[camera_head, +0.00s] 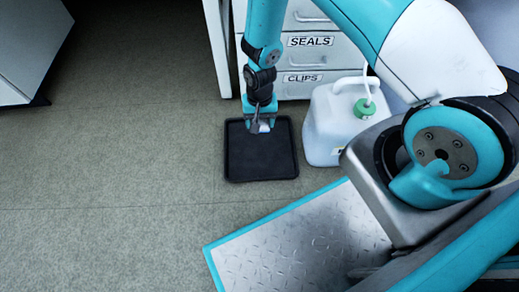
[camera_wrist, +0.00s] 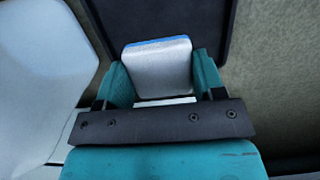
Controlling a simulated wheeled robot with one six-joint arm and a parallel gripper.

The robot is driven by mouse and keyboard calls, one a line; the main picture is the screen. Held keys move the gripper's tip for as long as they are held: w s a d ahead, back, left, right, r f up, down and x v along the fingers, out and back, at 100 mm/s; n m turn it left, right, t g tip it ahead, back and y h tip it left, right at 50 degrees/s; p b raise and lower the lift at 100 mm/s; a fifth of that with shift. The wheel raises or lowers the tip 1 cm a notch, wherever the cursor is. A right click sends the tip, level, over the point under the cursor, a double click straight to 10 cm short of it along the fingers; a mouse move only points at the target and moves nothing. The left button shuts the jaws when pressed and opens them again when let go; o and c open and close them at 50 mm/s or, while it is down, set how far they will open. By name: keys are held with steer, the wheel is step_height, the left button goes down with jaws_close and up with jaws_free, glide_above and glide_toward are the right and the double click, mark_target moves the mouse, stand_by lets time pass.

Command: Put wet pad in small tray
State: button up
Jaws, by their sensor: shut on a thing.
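The pad (camera_wrist: 158,68) is a whitish-grey block with a blue edge, held between the two teal fingers of my gripper (camera_wrist: 160,85) in the wrist view. In the head view my gripper (camera_head: 262,121) points down over the black tray, with a small pale part of the pad (camera_head: 264,127) showing at its tip. The small tray (camera_head: 261,166) is black, square and low-rimmed, and lies on the floor. The pad is over the tray's far part; I cannot tell whether it touches the tray. No other thing shows in the tray.
A white jug (camera_head: 335,125) with a green cap stands close to the tray's right side. My metal-plated base is in front. The grey-green floor (camera_head: 120,160) to the left is clear.

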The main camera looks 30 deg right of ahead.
mark_target(260, 150)
step_height(260, 150, down, 15)
steer(key=b, duration=0.8)
steer(key=shift+f, duration=0.2)
steer(key=shift+r, duration=0.1)
steer(key=o, duration=0.9)
